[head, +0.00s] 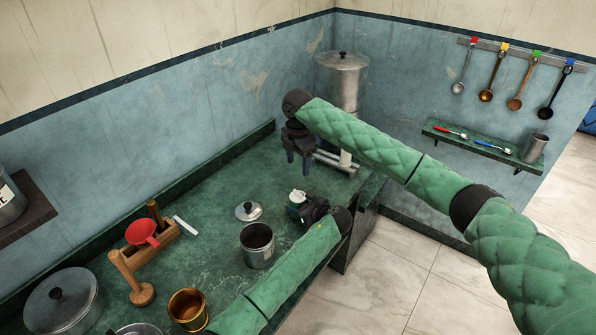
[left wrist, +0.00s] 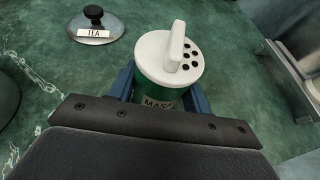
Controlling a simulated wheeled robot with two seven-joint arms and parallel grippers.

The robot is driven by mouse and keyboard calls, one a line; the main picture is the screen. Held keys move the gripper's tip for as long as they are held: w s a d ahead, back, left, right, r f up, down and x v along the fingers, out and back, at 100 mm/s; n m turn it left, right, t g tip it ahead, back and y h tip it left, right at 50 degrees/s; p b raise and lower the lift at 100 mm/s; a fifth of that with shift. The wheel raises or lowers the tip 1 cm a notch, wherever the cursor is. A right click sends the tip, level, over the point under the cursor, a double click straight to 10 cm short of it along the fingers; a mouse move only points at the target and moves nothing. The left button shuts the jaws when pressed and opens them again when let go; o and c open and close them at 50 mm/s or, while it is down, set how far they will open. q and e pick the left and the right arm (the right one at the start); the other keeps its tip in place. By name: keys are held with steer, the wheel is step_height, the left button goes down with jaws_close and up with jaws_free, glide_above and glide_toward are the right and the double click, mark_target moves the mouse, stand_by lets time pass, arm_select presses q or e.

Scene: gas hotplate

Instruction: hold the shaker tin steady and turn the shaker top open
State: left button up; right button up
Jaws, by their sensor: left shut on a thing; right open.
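The shaker tin (left wrist: 158,96) is green with a partly hidden label reading "MAS". Its white shaker top (left wrist: 157,58) has a raised grip bar, and several dark holes show to the right of the bar. The tin stands upright between the blue fingers of my left gripper (left wrist: 162,88), which is shut on its body. In the head view the shaker top (head: 297,196) shows small, just beyond my left gripper (head: 305,208). My right gripper (head: 299,163) is open and empty, fingers pointing down, above and behind the shaker, apart from it.
A lid labelled TEA (left wrist: 97,26) lies left of the shaker. An open metal pot (head: 257,247) stands to the left of my left gripper. A tall metal urn (head: 342,78) stands on the stand behind my right gripper. The counter's right edge (head: 368,203) is close by.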

stand_by(0.4)
arm_select(q)
steer(key=o, duration=1.1)
